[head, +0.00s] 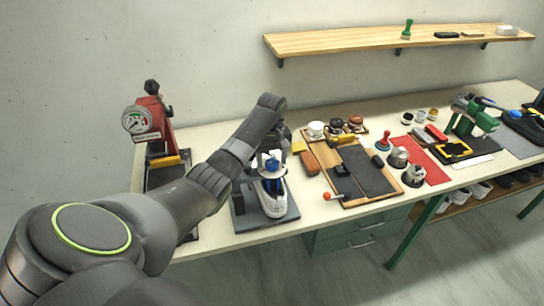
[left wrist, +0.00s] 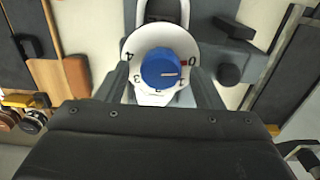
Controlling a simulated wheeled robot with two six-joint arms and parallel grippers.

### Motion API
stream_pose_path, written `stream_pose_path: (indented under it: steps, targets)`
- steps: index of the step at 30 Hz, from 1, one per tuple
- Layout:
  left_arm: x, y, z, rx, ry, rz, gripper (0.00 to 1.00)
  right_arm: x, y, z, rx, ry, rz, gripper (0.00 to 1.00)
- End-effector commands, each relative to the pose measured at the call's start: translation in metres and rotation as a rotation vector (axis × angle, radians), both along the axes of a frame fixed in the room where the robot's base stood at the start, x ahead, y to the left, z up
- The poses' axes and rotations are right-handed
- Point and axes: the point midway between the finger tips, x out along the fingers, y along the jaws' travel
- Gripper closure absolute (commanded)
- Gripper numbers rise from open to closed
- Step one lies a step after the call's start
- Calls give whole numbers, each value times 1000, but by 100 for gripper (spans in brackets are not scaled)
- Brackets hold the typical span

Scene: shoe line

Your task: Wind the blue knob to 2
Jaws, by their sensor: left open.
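The blue knob (left wrist: 171,62) sits on a round white dial (left wrist: 134,45) with black numerals around its rim. A pale line on the knob points right, a little below the 0; the 2 is at the lower edge of the dial, partly hidden. In the head view the blue knob (head: 272,165) is on top of a white and grey shoe stand on a dark base (head: 244,217). My left gripper (left wrist: 161,72) is open, its two fingers on either side of the dial, with the knob between them and clear gaps. My right gripper is not in view.
A red press with a gauge (head: 136,121) stands to the left. A wooden board with a dark mat (head: 362,170) lies to the right, with brushes and tins near it. A wall shelf (head: 340,41) hangs behind. Green drawers (head: 345,240) are under the bench.

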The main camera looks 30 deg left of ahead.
Motion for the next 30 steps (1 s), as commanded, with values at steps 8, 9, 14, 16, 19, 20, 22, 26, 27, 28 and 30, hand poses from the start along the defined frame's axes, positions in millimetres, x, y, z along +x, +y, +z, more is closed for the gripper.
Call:
stream_pose_path:
  steps: [8,9,14,16,19,20,22,26,27,28,30]
  targets:
    - [-2,-1,-5,0,0,1,39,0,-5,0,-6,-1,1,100]
    - [-2,-1,-5,0,0,1,39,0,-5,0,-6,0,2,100]
    - [-2,-1,-5,0,0,1,54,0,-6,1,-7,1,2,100]
    - [-2,-1,-5,0,0,1,63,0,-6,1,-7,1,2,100]
    - [-2,-1,-5,0,0,1,76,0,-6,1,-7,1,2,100]
    - [-2,-1,-5,0,0,1,80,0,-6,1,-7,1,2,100]
    - [-2,-1,-5,1,-1,1,84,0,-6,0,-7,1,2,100]
    - [-2,-1,-5,1,-1,-6,84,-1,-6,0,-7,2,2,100]
    - [-2,-1,-5,1,-1,-12,84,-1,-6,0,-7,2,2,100]
    - [-2,-1,-5,1,-1,-18,84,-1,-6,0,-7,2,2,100]
    - [-2,-1,-5,1,-1,-38,84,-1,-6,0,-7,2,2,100]
